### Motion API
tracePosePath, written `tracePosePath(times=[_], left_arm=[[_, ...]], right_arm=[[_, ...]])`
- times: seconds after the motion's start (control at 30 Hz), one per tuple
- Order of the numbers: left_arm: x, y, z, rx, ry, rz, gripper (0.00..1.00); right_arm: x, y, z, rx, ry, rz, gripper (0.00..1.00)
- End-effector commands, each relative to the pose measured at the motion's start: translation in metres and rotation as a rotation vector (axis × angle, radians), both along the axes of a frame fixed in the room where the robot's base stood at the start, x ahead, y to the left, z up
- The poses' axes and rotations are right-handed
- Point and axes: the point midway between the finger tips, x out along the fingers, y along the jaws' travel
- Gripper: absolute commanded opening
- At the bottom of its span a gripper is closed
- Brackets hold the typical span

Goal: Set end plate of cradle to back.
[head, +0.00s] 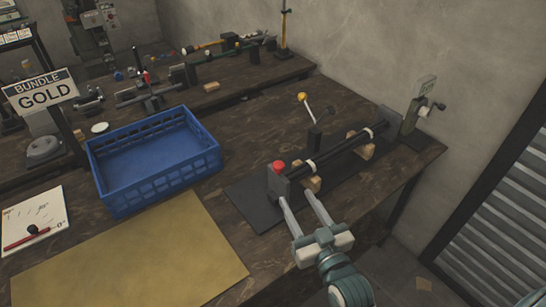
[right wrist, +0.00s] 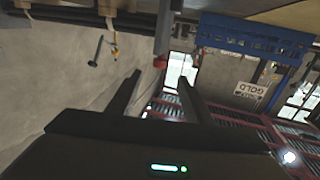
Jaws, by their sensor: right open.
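The cradle stands on a dark base plate (head: 247,203) at the right of the bench, with dark rods (head: 340,147) lying along it in white bands. Its near end plate (head: 279,186) is a dark upright block topped by a red knob (head: 278,166). A second dark plate (head: 388,120) stands at the far end. My right gripper (head: 295,194) is open and empty, its fingers reaching to the near end plate; contact cannot be told. In the upside-down right wrist view, the red knob (right wrist: 159,64) shows between the open fingers (right wrist: 160,79). My left gripper is out of view.
A lever with a yellow knob (head: 302,97) rises behind the rods. A blue crate (head: 150,190), a yellow mat (head: 130,262) and a "Bundle Gold" sign (head: 42,92) are to the left. A grey-green device (head: 413,112) stands at the bench's far right corner.

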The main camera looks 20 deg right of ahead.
Motion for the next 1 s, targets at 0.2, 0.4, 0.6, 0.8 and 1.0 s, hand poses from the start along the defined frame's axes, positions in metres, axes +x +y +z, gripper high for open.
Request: tracePosePath(times=[0.2,0.4,0.6,0.8,1.0], left_arm=[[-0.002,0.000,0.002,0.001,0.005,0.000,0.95],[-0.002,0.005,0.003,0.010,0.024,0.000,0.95],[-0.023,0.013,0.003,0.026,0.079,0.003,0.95],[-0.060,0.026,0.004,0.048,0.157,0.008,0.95],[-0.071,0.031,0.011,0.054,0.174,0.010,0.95]], right_arm=[[0.007,0.001,0.001,0.000,-0.002,0.000,0.46],[0.028,0.002,0.002,0.000,-0.001,0.000,0.46],[0.060,0.005,0.003,0.000,-0.002,0.000,0.46],[0.096,0.008,0.003,0.000,-0.001,0.000,0.46],[0.132,0.011,0.003,0.000,-0.001,0.000,0.46]])
